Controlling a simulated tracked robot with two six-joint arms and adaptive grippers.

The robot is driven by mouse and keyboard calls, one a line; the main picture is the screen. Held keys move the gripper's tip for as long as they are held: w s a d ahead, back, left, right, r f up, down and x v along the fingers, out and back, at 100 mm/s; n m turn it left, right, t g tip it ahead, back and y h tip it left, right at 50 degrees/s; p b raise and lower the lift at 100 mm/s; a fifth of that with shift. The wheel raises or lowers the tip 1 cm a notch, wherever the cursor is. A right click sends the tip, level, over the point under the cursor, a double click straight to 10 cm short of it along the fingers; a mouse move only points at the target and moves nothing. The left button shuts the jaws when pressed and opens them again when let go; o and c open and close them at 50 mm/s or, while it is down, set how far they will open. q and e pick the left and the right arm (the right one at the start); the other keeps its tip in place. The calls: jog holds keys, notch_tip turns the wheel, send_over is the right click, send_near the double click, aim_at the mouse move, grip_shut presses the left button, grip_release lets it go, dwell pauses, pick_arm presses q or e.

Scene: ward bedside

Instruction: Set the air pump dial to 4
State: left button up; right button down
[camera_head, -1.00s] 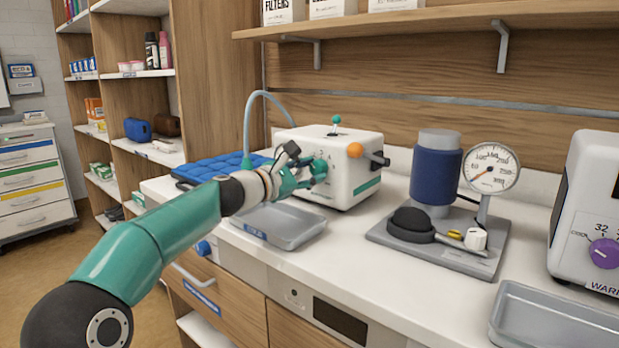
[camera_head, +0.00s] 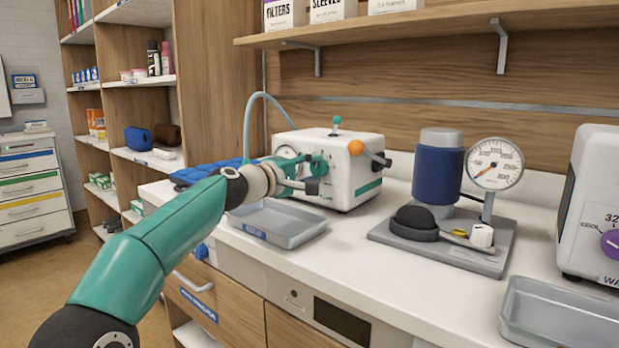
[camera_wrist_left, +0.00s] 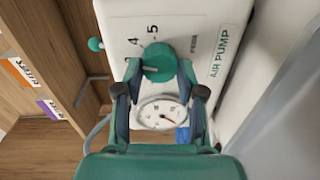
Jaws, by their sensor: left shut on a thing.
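The air pump (camera_head: 345,178) is a white box with an orange knob, on the counter against the back wall. Its round green dial (camera_wrist_left: 158,62) shows in the left wrist view, with numbers including 4 and 5 printed beside it. I cannot make out which number the dial points to. My left gripper (camera_wrist_left: 160,72) is shut on the dial, one finger on each side. In the head view, the gripper (camera_head: 312,174) is at the pump's front and partly covers the dial (camera_head: 320,164). A round gauge (camera_wrist_left: 162,113) sits between the fingers in the wrist view. My right gripper is not in view.
A grey metal tray (camera_head: 282,237) lies just below the gripper. A blue quilted pad (camera_head: 205,172) is left of the pump. To the right stand a device with a blue cuff (camera_head: 437,175) and gauge (camera_head: 495,162), a white warmer (camera_head: 594,210) and another tray (camera_head: 560,338).

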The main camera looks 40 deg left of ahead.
pick_arm(q)
jog(key=m, duration=0.1)
jog(key=m+b, duration=0.1)
jog(key=m, duration=0.1)
jog(key=m+b, duration=0.1)
jog(key=shift+d+f+m, duration=0.25)
jog(key=shift+f+m, duration=0.15)
dwell(0.4)
jog(key=o, duration=1.1)
jog(key=shift+r, duration=0.15)
jog(key=shift+o, duration=0.2)
jog(key=shift+a, duration=0.1)
jog(key=shift+r, duration=0.15)
jog(key=shift+s, duration=0.45)
jog(key=s, duration=1.1)
jog(key=shift+a+r, duration=0.25)
jog(key=shift+a, duration=0.05)
